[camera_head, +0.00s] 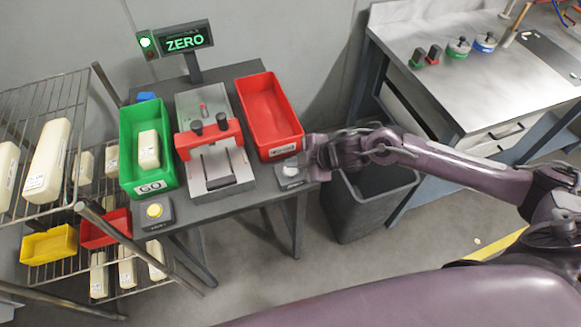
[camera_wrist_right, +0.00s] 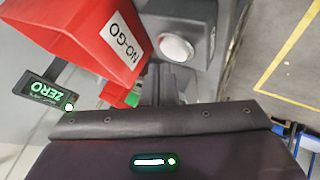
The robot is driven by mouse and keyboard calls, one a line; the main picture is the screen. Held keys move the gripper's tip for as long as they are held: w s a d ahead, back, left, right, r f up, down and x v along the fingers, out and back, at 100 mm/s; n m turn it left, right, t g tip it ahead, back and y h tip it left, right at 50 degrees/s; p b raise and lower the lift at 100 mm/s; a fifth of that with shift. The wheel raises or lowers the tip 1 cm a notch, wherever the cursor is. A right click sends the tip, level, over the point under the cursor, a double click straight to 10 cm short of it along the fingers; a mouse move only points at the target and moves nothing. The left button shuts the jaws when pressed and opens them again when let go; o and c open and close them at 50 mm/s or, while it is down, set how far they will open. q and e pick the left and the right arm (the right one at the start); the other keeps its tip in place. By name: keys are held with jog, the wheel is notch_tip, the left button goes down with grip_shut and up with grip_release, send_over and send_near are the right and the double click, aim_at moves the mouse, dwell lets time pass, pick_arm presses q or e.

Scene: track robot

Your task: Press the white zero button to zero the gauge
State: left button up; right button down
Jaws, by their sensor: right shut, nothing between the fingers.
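The white zero button (camera_head: 290,170) sits on a small grey box at the right front corner of the table. It also shows in the wrist view (camera_wrist_right: 177,47) as a round white cap. My right gripper (camera_head: 307,164) is shut and empty, right beside the button at its right. Whether it touches the button I cannot tell. The gauge (camera_head: 207,147) with its red clamp stands in the middle of the table. The display (camera_head: 184,41) behind it reads ZERO in green, with a green light lit. My left gripper is not in view.
A red NO-GO bin (camera_head: 268,112) stands just behind the button, and a green GO bin (camera_head: 146,150) at the left holds a cream block. A yellow button (camera_head: 154,211) sits at the left front. A dark waste bin (camera_head: 366,205) stands under my right arm.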

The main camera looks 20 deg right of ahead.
aim_at(295, 171)
notch_tip(295, 171, up, 5)
jog(key=p, duration=0.4)
jog(key=shift+r+p, duration=0.1)
jog(key=shift+p, duration=0.3)
dwell(0.4)
